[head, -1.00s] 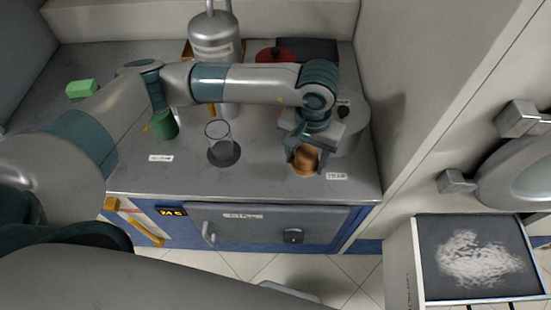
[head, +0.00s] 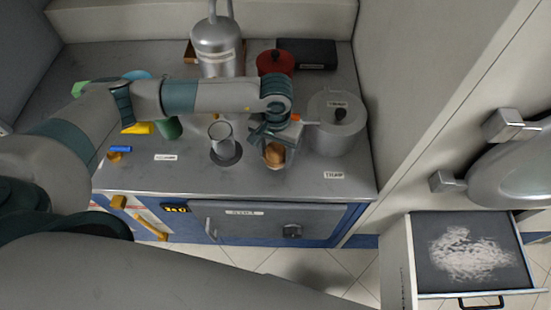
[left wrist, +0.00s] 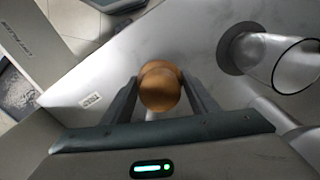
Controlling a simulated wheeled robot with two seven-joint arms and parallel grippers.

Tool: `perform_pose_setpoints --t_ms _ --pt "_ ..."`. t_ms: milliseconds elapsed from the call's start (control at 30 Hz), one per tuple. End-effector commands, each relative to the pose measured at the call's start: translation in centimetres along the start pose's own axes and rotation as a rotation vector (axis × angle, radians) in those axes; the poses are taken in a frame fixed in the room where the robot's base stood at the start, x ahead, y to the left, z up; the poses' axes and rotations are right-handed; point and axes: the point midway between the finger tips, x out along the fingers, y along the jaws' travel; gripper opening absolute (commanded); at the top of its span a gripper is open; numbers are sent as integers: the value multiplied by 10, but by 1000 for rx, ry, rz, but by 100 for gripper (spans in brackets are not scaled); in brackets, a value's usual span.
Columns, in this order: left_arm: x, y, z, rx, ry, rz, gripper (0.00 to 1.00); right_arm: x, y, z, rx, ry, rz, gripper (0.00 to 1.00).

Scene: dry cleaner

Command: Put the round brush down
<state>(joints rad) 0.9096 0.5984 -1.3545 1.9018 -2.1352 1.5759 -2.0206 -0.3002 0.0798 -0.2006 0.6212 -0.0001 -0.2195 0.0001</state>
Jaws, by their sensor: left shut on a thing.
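The round brush shows its rounded orange-brown wooden part (head: 275,154) at the front middle of the counter in the head view. My left gripper (head: 272,146) is shut on it from above. In the left wrist view the brush (left wrist: 160,88) sits between the two fingers of the left gripper (left wrist: 159,96). The lower part of the brush is hidden, and I cannot tell whether it touches the counter. My right gripper is not in view.
A clear glass (head: 221,136) stands on a dark disc just left of the brush. A grey lidded pot (head: 338,128) is to its right, a red pot (head: 276,63) and a metal canister (head: 217,46) behind. The counter's front right corner (head: 352,185) is mostly clear.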

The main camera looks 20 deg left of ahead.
Motion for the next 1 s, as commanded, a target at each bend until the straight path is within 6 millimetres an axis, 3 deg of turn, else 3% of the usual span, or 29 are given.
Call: perform_pose_setpoints --t_ms 333,800,833,900,1000 --pt "34 0 1 -1 -3 0 29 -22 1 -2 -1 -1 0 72" --pt "41 0 0 0 -1 0 29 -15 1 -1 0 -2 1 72" --pt "41 0 0 0 -1 -1 56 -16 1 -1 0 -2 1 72" --pt "40 0 1 0 -2 -1 72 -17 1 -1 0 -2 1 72" --pt "40 0 1 0 -2 -1 72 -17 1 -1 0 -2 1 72"
